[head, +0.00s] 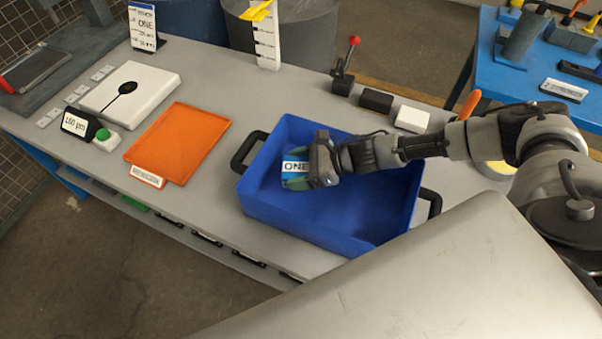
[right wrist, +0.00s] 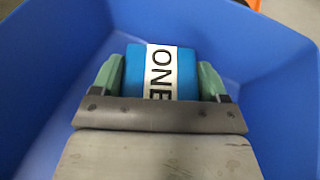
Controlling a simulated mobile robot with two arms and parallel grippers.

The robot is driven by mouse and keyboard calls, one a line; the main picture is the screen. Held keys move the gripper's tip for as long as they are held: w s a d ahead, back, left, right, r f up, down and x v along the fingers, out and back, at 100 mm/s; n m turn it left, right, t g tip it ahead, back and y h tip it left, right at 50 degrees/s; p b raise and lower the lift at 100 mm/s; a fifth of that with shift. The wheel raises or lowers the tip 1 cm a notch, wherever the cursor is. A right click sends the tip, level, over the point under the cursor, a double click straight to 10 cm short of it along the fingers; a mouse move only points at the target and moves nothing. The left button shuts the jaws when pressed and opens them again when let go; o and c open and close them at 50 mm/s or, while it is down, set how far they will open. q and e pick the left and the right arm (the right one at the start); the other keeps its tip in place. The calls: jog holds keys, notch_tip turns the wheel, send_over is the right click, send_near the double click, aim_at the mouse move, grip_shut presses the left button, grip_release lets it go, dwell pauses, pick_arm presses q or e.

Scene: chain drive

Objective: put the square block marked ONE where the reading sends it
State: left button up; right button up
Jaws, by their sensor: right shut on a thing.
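The blue square block with a white band marked ONE (head: 294,166) is between the fingers of my right gripper (head: 298,178), inside the blue bin (head: 350,225). The right wrist view shows the block (right wrist: 185,75) with a green finger of the gripper (right wrist: 158,72) on each side. The gripper is shut on it. I cannot tell whether the block touches the bin floor. A small black display (head: 80,124) reads what looks like 150 µm. A standing card (head: 143,26) carries the word ONE and smaller lines too fine to read surely. My left gripper is not in view.
An orange tray (head: 178,142) with a white label (head: 146,176) lies empty left of the bin. A white plate (head: 128,95) with a black probe and a green button (head: 106,140) are further left. A red-knobbed lever (head: 345,62) and small blocks stand behind the bin.

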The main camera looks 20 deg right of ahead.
jog(key=shift+f, duration=1.9)
jog(key=shift+f, duration=0.15)
jog(key=o, duration=1.3)
jog(key=shift+c, duration=0.2)
jog(key=shift+s+r, duration=0.1)
jog(key=shift+r, duration=0.1)
jog(key=b+v, duration=0.1)
jog(key=v, duration=0.5)
jog(key=shift+s+d, duration=0.15)
jog(key=shift+d, duration=0.15)
jog(key=shift+s+d+r, duration=0.15)
jog(key=shift+d+r, duration=0.1)
